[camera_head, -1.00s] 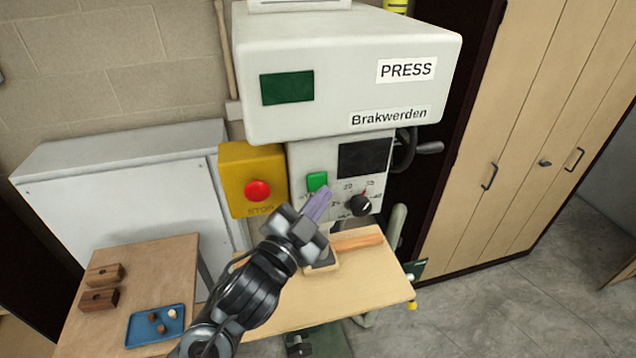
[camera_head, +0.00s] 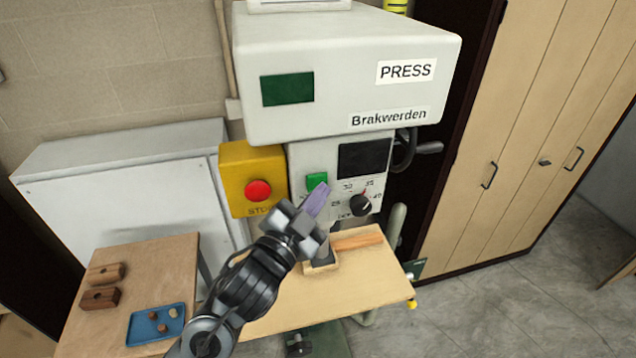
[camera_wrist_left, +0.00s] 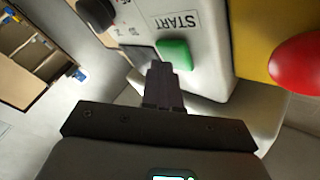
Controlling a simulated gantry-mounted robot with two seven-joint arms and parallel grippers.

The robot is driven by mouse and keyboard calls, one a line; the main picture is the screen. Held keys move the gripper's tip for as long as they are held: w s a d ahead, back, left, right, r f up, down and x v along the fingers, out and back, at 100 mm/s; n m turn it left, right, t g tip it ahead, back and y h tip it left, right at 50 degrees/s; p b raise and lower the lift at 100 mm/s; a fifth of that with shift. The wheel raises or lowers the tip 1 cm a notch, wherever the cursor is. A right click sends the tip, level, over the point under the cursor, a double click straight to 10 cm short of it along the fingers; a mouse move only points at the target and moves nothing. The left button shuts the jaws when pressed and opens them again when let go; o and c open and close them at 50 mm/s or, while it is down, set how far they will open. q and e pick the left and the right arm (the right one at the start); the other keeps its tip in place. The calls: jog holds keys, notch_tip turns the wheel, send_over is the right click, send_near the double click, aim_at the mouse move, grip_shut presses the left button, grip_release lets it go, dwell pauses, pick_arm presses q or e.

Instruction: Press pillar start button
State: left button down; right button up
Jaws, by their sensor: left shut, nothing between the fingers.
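The green start button (camera_head: 316,181) is on the white front panel of the press, left of the dial. In the left wrist view the button (camera_wrist_left: 174,55) sits beside the START label (camera_wrist_left: 176,21). My left gripper (camera_head: 318,195) is shut and empty. Its purple-grey fingertips are just below the button in the head view. In the left wrist view the fingertips (camera_wrist_left: 160,68) end close beside the button; I cannot tell whether they touch it. My right gripper is not in view.
A red stop button (camera_head: 257,191) on a yellow box is left of the start button. A black dial (camera_head: 361,205) is to the right. A wooden table (camera_head: 290,297) stands below, with a wood piece (camera_head: 357,242) on it.

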pick_arm(q)
jog(key=shift+w+a, duration=0.15)
jog(key=shift+w, duration=0.25)
jog(key=shift+s, duration=0.15)
dwell(0.5)
jog(key=shift+s+d, duration=0.3)
jog(key=shift+s, duration=0.45)
jog(key=s, duration=0.2)
jog(key=s+d+b, duration=0.1)
jog(key=s, duration=0.1)
jog(key=shift+s+d, duration=0.2)
jog(key=shift+s, duration=0.2)
dwell(0.6)
